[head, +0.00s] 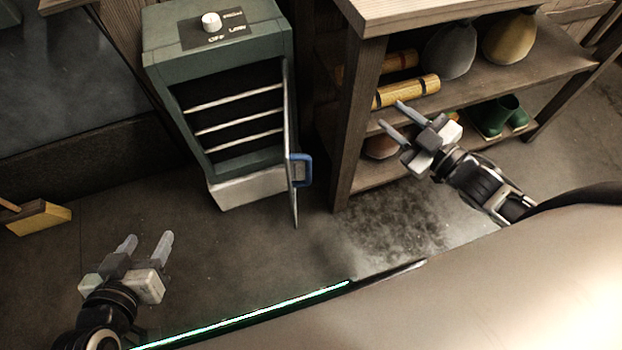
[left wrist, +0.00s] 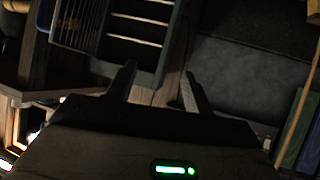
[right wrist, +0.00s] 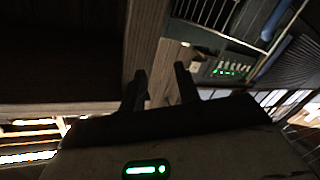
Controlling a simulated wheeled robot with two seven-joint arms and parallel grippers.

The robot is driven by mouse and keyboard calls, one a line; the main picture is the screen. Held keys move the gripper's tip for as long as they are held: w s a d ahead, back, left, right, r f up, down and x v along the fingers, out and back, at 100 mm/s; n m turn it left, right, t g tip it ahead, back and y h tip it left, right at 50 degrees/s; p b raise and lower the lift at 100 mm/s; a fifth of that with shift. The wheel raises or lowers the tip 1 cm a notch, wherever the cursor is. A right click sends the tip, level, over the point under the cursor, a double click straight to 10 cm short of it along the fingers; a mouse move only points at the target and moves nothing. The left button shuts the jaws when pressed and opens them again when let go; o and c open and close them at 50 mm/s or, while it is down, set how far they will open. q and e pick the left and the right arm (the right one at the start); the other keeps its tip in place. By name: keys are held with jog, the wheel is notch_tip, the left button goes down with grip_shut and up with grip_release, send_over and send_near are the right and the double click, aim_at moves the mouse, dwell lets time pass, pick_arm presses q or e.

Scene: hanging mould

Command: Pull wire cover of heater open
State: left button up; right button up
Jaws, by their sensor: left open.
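The green heater (head: 220,50) stands by the wall, with a white knob on top and pale bars across its dark front. Its wire cover (head: 290,130) is swung out from the front along the right side and shows almost edge-on. A blue handle (head: 301,170) sits on the cover. The cover also shows in the left wrist view (left wrist: 78,22) and the right wrist view (right wrist: 212,12). My left gripper (head: 149,237) is open and empty, low and left of the heater. My right gripper (head: 391,114) is open and empty, right of the cover, before the shelf.
A wooden shelf (head: 352,110) stands right of the heater, holding vases (head: 450,50), yellow rolls (head: 406,92) and green boots (head: 495,117). A yellow wooden piece (head: 38,218) lies at the left. The floor before the heater is clear.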

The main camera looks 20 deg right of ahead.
notch_tip(320, 180, down, 8)
jog(key=a+n+g+y+b, duration=0.2)
jog(key=a+g+y+b, duration=0.1)
jog(key=y+b, duration=0.35)
jog(key=n+g+y+b, duration=0.1)
jog(key=g+y+b, duration=0.2)
jog(key=g, duration=0.2)
send_near(308, 168)
pick_arm(q)
jog(key=d+f+g+h, duration=0.1)
jog(key=d+f, duration=0.8)
jog(key=f, duration=0.3)
jog(key=shift+d+f+m+g+h, duration=0.2)
jog(key=shift+m+g+h, duration=0.1)
jog(key=shift+g+h, duration=0.1)
pick_arm(e)
jog(key=shift+w+d+f+x, duration=0.1)
jog(key=shift+f+x, duration=0.15)
jog(key=shift+x, duration=1.45)
jog(key=shift+w+d+f+x, duration=0.1)
jog(key=shift+w+f+x, duration=0.1)
jog(key=shift+x, duration=1.5)
jog(key=shift+w+f+x, duration=0.1)
jog(key=shift+f+x, duration=0.15)
jog(key=shift+x, duration=1.45)
jog(key=shift+s, duration=0.1)
